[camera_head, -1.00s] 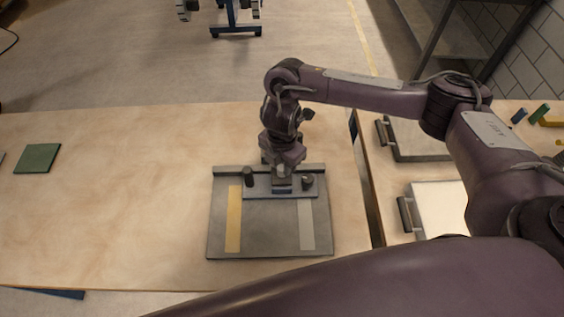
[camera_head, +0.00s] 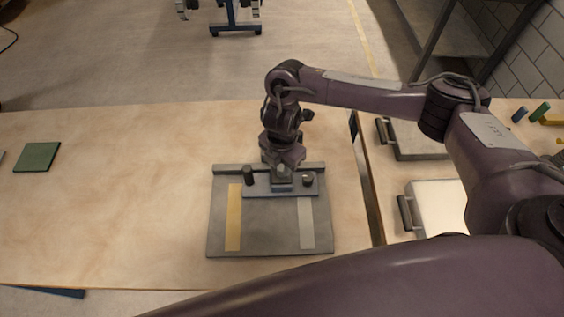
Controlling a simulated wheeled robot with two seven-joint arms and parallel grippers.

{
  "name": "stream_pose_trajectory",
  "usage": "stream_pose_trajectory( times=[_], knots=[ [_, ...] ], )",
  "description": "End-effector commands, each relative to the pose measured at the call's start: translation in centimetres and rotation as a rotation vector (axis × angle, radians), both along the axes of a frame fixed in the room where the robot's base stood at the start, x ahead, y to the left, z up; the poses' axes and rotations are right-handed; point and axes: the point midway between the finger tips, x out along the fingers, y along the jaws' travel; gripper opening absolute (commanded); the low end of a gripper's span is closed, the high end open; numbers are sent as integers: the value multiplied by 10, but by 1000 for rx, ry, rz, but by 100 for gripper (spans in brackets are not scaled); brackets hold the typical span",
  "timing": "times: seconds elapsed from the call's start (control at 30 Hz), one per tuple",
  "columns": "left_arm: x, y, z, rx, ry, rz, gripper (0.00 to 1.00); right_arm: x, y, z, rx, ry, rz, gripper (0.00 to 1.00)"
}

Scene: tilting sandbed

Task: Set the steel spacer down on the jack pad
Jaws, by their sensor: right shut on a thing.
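My right gripper (camera_head: 282,177) points down over the back part of a grey tilting bed (camera_head: 268,228). It is shut on a small grey block, which I take to be the steel spacer (camera_head: 282,186); the fingers hide most of it. Directly below is a blue-grey bar (camera_head: 256,190) lying across the bed, with a dark knob near each end. I cannot tell whether the block touches the bar, nor make out the jack pad for sure. My left gripper is not in view.
A yellow strip (camera_head: 234,217) and a pale strip (camera_head: 306,223) run along the bed. A green square (camera_head: 37,157) lies at the far left of the wooden table (camera_head: 120,200), whose left half is mostly clear. Trays with handles (camera_head: 436,206) stand on the right table.

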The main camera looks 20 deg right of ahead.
Motion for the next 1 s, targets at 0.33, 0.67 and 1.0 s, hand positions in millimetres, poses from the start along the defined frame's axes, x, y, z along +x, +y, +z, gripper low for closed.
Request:
stream_pose_trajectory(
  times=[0.33,0.67,1.0],
  knots=[
    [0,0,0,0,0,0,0,0,0,-1,1,-1,0,33],
    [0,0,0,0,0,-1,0,0,0,-1,0,-1,0,54],
    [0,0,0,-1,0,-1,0,1,0,-1,1,-3,-1,69]
  ],
)
